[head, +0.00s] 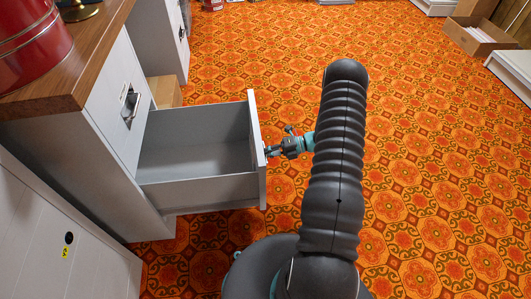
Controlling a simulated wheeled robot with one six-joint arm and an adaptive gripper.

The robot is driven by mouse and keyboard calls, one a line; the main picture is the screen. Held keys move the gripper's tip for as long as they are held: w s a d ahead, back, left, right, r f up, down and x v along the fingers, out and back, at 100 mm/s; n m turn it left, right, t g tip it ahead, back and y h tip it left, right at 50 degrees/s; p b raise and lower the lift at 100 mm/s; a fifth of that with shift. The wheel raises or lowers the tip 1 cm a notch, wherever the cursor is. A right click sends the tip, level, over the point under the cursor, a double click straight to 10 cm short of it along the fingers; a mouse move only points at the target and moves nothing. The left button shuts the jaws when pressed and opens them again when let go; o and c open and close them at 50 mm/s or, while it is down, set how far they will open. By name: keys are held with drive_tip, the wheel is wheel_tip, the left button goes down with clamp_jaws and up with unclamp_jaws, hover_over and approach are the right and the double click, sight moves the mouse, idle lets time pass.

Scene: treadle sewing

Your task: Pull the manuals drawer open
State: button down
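The drawer (203,156) is pulled well out of the grey cabinet (50,150), below a closed upper drawer. Its inside looks empty in the part that shows. My gripper (270,151) is at the outer face of the drawer front (257,150), about midway along it. The handle on that face is hidden by the angle. The fingers are small here and seen edge-on, so I cannot tell whether they are shut on the handle. No label shows that names this drawer as the manuals drawer.
A closed upper drawer (118,105) with a metal pull is above. A red tin (30,45) stands on the wooden top (90,60). A white panel (50,240) is at lower left. Patterned orange floor (430,190) is clear to the right. A cardboard box (482,36) is at far right.

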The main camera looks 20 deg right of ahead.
drive_tip(key=shift+s+a, duration=0.1)
drive_tip(key=shift+s, duration=0.1)
drive_tip(key=c, duration=1.6)
unclamp_jaws()
drive_tip(key=shift+o, duration=0.3)
drive_tip(key=shift+w, duration=0.1)
drive_tip(key=v, duration=1.2)
drive_tip(key=shift+f, duration=0.1)
